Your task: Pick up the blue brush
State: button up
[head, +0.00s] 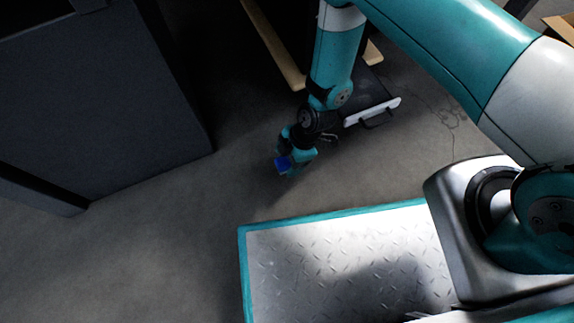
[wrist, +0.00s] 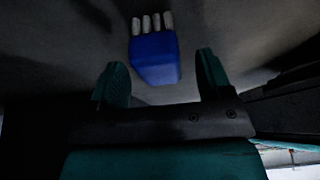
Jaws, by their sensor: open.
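The blue brush (wrist: 155,58) shows in the wrist view as a blue block with several pale tufts along its far edge. It lies just beyond and between the two teal fingers of my gripper (wrist: 162,78), which are apart with nothing clamped between them. In the head view the blue brush (head: 283,164) is a small blue patch at the end of my gripper (head: 290,160), low over the grey floor. My gripper partly hides it there. I cannot tell whether the fingers touch it.
A dark cabinet (head: 95,95) stands at the left. A dark tray-like object with a white-edged handle (head: 372,112) is right of my gripper, near wooden legs (head: 275,50). The grey floor (head: 150,235) in front of the cabinet is clear.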

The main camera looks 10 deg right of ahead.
aim_at(287, 160)
jog(key=shift+a+f, duration=0.2)
jog(key=shift+f, duration=0.45)
jog(key=shift+r, duration=0.1)
jog(key=c, duration=1.1)
jog(key=shift+r, duration=0.1)
notch_tip(287, 160, up, 20)
jog(key=p, duration=1.1)
jog(key=shift+p, duration=0.35)
